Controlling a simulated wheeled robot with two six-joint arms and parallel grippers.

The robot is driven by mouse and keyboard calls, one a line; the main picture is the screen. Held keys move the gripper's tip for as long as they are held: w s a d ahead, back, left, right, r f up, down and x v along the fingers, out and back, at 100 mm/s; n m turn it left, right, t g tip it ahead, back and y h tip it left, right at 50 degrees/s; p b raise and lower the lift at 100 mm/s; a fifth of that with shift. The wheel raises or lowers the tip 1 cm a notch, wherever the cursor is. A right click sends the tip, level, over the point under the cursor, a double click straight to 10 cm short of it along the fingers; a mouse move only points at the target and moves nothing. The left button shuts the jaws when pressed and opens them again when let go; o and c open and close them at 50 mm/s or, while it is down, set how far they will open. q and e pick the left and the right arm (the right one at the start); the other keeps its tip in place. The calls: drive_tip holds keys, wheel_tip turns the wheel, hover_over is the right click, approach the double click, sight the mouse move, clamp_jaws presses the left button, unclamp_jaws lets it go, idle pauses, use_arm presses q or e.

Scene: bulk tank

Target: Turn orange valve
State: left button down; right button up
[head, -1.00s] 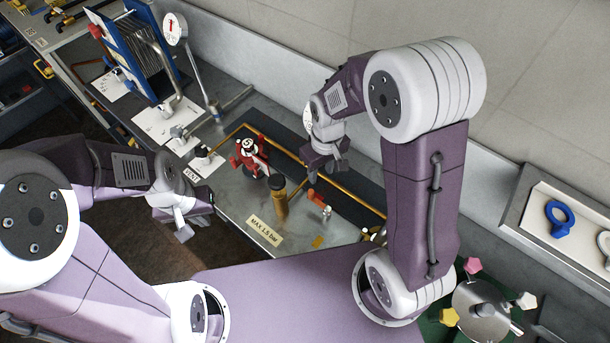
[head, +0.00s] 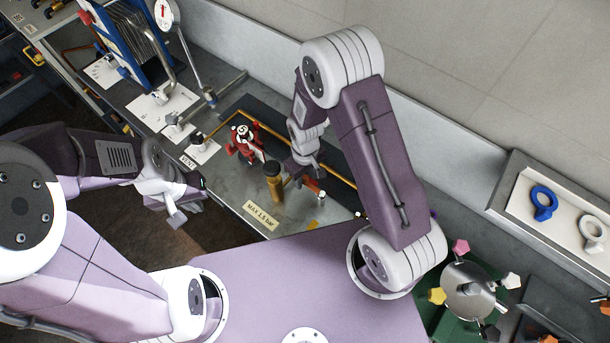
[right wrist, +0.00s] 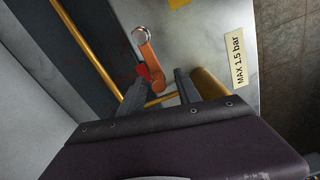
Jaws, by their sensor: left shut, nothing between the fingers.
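An orange valve lever (right wrist: 149,62) with a red end and a silver ring shows in the right wrist view, on the grey metal bench top. In the head view only a small red and white part (head: 321,197) shows below my right gripper; I cannot tell whether it belongs to this lever. My right gripper (head: 298,184) points down just right of a brass post (head: 273,182). In the right wrist view its fingers (right wrist: 160,92) are apart, with the lever's red end near the left finger; contact is unclear. My left gripper (head: 180,212) is shut and empty left of the bench edge.
A red valve (head: 244,145) stands beside the brass pipe loop. A "MAX 1.5 bar" label (head: 261,215) lies in front of the brass post. A blue plate stack (head: 135,45) and a gauge (head: 165,14) stand at the back left. A wall (head: 490,60) bounds the right.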

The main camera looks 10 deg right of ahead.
drive_tip(key=shift+d, duration=0.15)
drive_tip(key=c, duration=0.8)
clamp_jaws()
drive_tip(key=shift+w, duration=0.15)
idle(0.3)
